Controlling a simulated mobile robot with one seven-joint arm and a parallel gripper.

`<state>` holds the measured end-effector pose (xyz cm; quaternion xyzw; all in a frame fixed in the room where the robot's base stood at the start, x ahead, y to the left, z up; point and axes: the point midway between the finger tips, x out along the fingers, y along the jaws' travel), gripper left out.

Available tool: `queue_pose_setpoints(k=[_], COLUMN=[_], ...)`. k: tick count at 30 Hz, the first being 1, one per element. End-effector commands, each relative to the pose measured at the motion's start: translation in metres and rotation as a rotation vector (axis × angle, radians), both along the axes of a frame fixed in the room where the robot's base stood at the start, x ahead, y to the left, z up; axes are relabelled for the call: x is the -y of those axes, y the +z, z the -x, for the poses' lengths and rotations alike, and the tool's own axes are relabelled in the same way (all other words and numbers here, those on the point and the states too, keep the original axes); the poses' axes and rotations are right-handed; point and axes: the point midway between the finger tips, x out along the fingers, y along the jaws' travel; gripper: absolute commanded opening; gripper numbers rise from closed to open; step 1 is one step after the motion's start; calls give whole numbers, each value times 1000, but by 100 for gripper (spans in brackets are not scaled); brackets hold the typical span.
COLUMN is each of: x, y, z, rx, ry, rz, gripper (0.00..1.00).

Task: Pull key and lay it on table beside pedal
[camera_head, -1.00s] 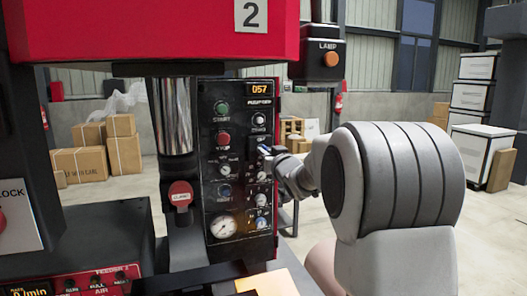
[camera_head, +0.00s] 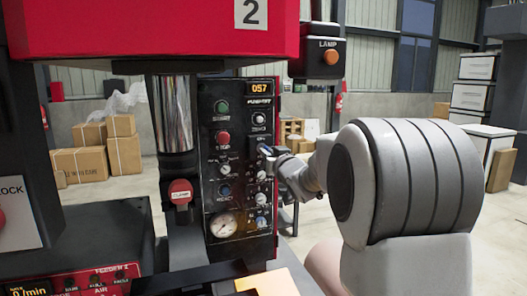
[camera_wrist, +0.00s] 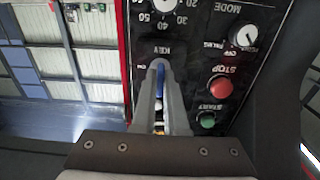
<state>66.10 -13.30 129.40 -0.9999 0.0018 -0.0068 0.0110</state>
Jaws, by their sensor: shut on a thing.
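My gripper (camera_wrist: 159,68) is at the key switch on the black control panel, its fingers shut on the key (camera_wrist: 158,88). A thin blue strip of the key shows between the fingers in the wrist view, just below the key label. The fingers hide the switch face, so I cannot tell whether the key is still in its slot. In the head view my gripper (camera_head: 268,152) is at the panel's right edge, and the key is too small to make out. I see neither the pedal nor a clear table top.
The control panel (camera_head: 212,170) has several buttons, knobs and a gauge (camera_head: 223,224) close around my gripper. A red machine head (camera_head: 150,35) hangs above. A lamp box (camera_head: 318,57) is at the upper right. Cartons (camera_head: 80,165) stand far behind on open floor.

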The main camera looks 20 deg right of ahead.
Motion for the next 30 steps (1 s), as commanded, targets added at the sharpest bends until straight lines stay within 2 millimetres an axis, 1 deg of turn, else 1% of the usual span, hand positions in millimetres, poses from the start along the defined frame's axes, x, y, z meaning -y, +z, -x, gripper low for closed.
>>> queue_pose_setpoints(k=[30], x=[0], y=[0], z=[41], rx=[1], ry=[-1], rz=[0], gripper=[0])
